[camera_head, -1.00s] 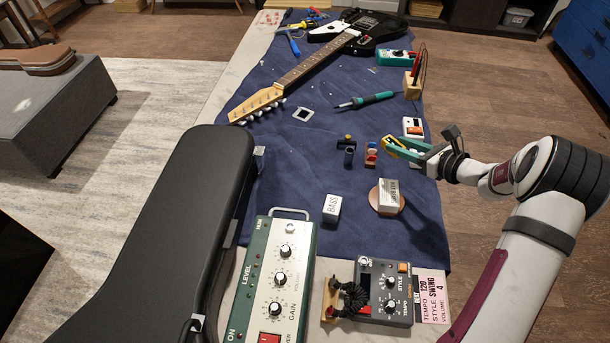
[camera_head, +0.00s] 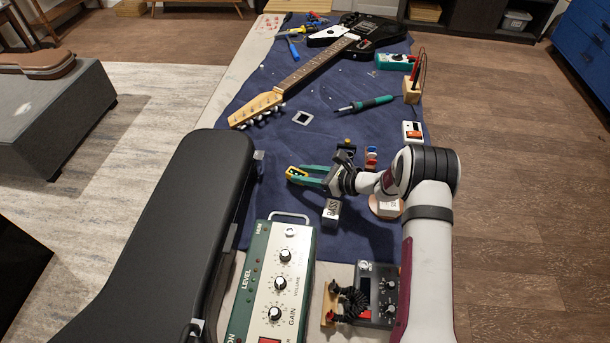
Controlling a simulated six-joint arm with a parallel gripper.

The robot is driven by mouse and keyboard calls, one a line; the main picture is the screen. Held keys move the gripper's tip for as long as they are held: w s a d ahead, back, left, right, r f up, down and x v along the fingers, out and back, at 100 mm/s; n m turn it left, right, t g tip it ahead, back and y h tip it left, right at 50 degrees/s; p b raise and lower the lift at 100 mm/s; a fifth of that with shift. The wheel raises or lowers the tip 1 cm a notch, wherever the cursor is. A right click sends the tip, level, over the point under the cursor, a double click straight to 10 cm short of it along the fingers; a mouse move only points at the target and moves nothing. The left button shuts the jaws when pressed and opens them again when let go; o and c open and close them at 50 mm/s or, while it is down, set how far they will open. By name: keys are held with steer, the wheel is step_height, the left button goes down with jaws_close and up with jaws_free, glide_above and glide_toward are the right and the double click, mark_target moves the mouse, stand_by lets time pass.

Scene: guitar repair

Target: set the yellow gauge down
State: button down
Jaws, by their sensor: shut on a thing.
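The yellow gauge (camera_head: 292,172) is a small yellow piece at the tips of my gripper (camera_head: 298,175). My gripper has teal fingers, is shut on the gauge and reaches in from the right, pointing left. It is over the dark blue cloth (camera_head: 290,212), to the right of the black case. The gauge looks to be held above the cloth, but its height is hard to tell. The fingers hide part of it.
The white BASS block (camera_head: 331,212) is just below my gripper in the picture. The black case (camera_head: 205,190) is to the left, the green amplifier (camera_head: 277,285) in front. A guitar (camera_head: 310,70) and a soldering iron (camera_head: 368,102) lie farther back. Bare cloth lies around the gauge.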

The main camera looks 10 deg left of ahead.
steer(key=shift+f, duration=0.4)
steer(key=c, duration=0.5)
jaws_free()
steer(key=shift+f, duration=0.1)
